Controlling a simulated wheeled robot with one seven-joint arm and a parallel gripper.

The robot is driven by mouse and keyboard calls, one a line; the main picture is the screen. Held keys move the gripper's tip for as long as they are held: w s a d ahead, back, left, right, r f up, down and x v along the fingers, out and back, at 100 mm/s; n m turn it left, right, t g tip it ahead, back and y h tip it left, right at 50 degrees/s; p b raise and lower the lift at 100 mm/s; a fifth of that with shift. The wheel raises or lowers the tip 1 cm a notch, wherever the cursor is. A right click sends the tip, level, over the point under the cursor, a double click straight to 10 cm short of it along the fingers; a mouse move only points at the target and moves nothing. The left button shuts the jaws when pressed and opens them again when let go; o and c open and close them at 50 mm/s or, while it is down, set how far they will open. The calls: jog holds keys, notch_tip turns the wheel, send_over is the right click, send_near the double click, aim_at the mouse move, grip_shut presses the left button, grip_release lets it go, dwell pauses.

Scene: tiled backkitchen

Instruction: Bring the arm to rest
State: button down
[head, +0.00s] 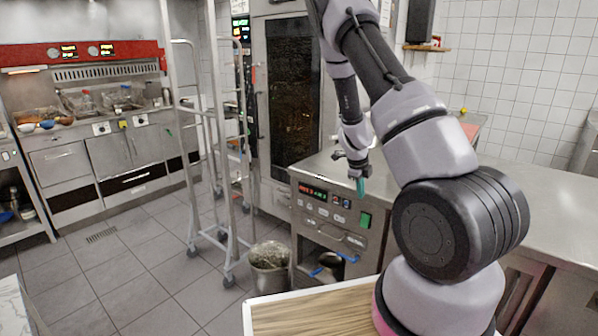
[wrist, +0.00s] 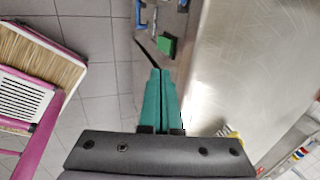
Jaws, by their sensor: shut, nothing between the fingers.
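My gripper (head: 360,187) hangs at the end of my arm in the head view, beside the front edge of the steel counter (head: 505,205), with its teal fingers pointing down. In the wrist view the two teal fingers of my gripper (wrist: 160,75) lie side by side, shut, with nothing held between them. My arm is raised and bent, reaching up out of the top of the head view and back down to the gripper.
A control panel with a green switch (head: 365,220) is on the counter front, close to the gripper. A wheeled metal rack (head: 211,120) and a bin (head: 269,278) stand left of it. Open tiled floor (head: 120,265) lies at the left.

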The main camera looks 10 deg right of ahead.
jog(key=s+a+r+n+t+y, duration=0.1)
jog(key=s+a+r+n+y, duration=0.2)
jog(key=r, duration=0.6)
jog(key=s+a+r+n+t, duration=0.1)
jog(key=s+a+r+n, duration=0.3)
jog(key=r, duration=0.5)
jog(key=s+a+r+n+t+y, duration=0.1)
jog(key=s+a+r+n+y, duration=0.1)
jog(key=a+r+n, duration=0.5)
jog(key=s+a+r+n+t, duration=0.1)
jog(key=s+r+n, duration=0.4)
jog(key=s+r, duration=0.2)
jog(key=s+a+r+n+t, duration=0.1)
jog(key=s+r+n, duration=0.4)
jog(key=s, duration=0.7)
jog(key=shift+s+a+r, duration=0.2)
jog(key=shift+a+r, duration=0.4)
jog(key=shift+r, duration=0.25)
